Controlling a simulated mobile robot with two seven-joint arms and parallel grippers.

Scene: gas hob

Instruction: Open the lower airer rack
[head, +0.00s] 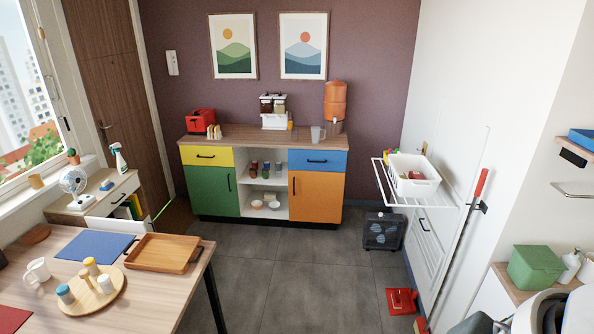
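The wall airer is on the white wall at the right in the head view. Its upper rack (384,184) is folded out level and carries a white basket (413,176). Below it, the lower rack (429,248) appears to be folded up against the wall. A dark handle (424,224) shows near its top. The upper rack stands out above the lower one. Neither of my grippers can be seen in this view.
A dark box-shaped appliance (383,231) stands on the floor left of the lower rack. A red dustpan-like item (401,301) lies nearer on the floor. A wooden table (188,289) is at the left. The grey floor (310,285) between is clear.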

